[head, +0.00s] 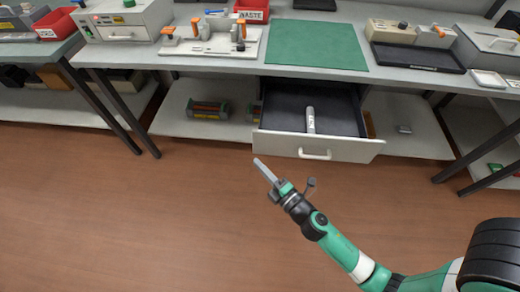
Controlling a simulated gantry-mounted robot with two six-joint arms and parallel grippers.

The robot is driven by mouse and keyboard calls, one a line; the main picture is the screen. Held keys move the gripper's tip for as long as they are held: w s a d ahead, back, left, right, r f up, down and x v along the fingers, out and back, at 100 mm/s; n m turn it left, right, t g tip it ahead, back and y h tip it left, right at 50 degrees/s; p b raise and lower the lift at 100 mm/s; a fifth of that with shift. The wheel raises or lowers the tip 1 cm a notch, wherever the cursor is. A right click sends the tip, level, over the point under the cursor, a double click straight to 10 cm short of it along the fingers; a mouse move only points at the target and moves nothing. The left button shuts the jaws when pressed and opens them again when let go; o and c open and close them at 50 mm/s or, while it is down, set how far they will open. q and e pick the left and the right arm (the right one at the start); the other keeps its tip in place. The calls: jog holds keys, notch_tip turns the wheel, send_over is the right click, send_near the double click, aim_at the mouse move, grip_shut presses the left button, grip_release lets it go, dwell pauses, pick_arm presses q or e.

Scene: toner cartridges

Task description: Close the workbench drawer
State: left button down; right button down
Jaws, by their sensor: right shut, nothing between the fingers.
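The workbench drawer (367,148) is pulled out below the workbench (233,66), with its dark inside showing. Its pale front carries a light bar handle (314,155). A small light cylindrical item (310,120) lies inside the drawer. My right gripper (261,166) is shut and empty. In the picture it shows just below and left of the drawer front, over the floor; I cannot tell whether it touches the drawer. My left gripper is not in view.
On the benchtop are a green mat (317,45), a white fixture with orange-handled clamps (210,43), a red WASTE bin (251,12) and a black tray (417,57). A lower shelf (178,124) holds cartridges (207,110). The brown floor (130,220) in front is clear.

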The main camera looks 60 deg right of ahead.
aim_at(260, 153)
jog(key=w+d, duration=0.1)
jog(key=d, duration=0.1)
jog(key=w+d+p, duration=0.1)
jog(key=shift+w+d, duration=0.35)
jog(key=shift+d, duration=0.05)
jog(key=shift+d+p, duration=0.15)
jog(key=shift+p, duration=0.15)
